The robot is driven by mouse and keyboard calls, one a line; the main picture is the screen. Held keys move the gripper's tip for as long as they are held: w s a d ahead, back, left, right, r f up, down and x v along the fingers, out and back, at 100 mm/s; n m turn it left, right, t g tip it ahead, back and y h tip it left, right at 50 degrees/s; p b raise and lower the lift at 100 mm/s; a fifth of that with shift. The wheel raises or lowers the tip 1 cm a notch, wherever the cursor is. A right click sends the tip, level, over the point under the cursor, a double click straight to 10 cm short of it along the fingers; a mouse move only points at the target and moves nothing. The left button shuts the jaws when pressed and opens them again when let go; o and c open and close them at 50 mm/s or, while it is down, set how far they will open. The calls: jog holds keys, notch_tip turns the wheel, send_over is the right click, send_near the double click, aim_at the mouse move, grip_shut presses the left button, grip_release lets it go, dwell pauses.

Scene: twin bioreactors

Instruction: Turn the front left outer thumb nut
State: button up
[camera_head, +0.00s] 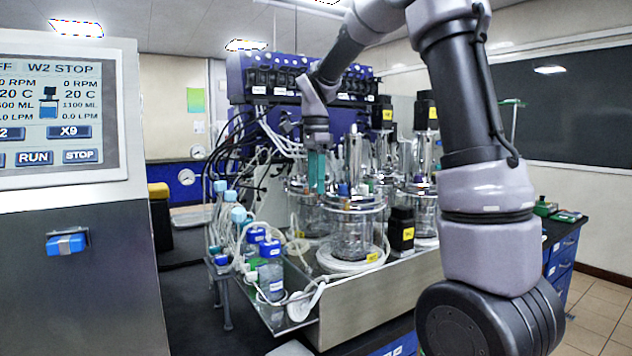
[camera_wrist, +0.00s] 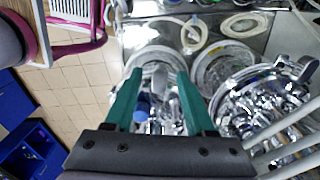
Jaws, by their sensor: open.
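My gripper (camera_head: 316,185) hangs fingers down over the left part of the front glass vessel's metal head plate (camera_head: 362,204) in the head view. In the wrist view my gripper (camera_wrist: 160,74) has its two teal fingers spread apart, with nothing held between them. Blurred metal fittings and a blue cap (camera_wrist: 141,115) show between the fingers. The head plate's rim carries small metal parts, but I cannot tell the front left outer thumb nut from them. My fingers partly hide that area in the head view. I cannot tell whether the fingertips touch anything.
Tall metal posts and fittings rise from the vessels. A black motor block (camera_head: 401,229) stands to the front vessel's right. Blue-capped bottles (camera_head: 271,272) and tubing crowd the metal tray (camera_head: 290,312) at left. A control screen (camera_head: 58,118) stands far left.

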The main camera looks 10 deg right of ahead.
grip_shut()
jog(key=shift+n, duration=0.4)
jog(key=n, duration=0.4)
jog(key=shift+s, duration=0.15)
jog(key=n, duration=0.4)
jog(key=shift+s+d+n, duration=0.1)
jog(key=shift+n, duration=0.2)
jog(key=n, duration=0.4)
jog(key=shift+d, duration=0.15)
jog(key=n, duration=0.4)
jog(key=shift+d, duration=0.1)
jog(key=shift+n, duration=0.4)
